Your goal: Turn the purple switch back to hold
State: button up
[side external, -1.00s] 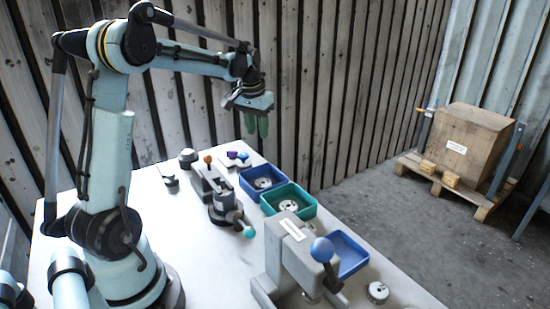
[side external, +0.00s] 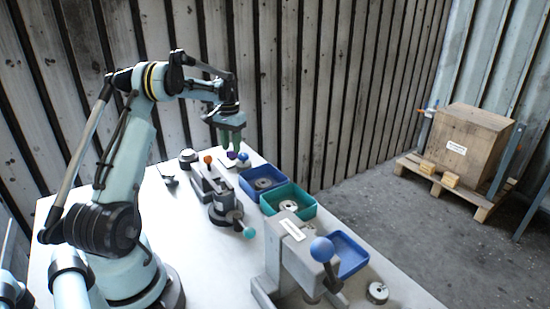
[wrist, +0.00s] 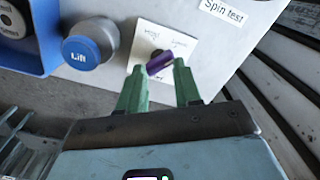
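The purple switch (wrist: 159,63) is a short bar set on a white label card (wrist: 180,42) with small, unreadable words around it. The bar lies slanted in the wrist view. My gripper (wrist: 160,70) is open, its two green fingers apart, with the fingertips close to either end of the switch. I cannot tell whether they touch it. In the side view my gripper (side external: 230,146) points down just above the purple switch (side external: 232,155), at the far end of the white table (side external: 150,225).
A blue "Lift" button (wrist: 90,42) stands left of the switch, and a "Spin test" label (wrist: 222,10) is to its right. Blue (side external: 245,183) and teal (side external: 265,207) trays, an orange-knobbed clamp (side external: 209,160) and a blue-knobbed press (side external: 322,250) stand nearer on the table.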

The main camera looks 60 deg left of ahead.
aim_at(232, 154)
jog(key=m, duration=0.3)
jog(key=f+m, duration=0.1)
jog(key=m, duration=0.2)
jog(key=shift+w+m, duration=0.1)
jog(key=shift+m, duration=0.2)
jog(key=m, duration=0.6)
jog(key=shift+f+m, duration=0.1)
jog(key=shift+m, duration=0.2)
jog(key=shift+f, duration=0.65)
grip_shut()
jog(key=n, duration=0.5)
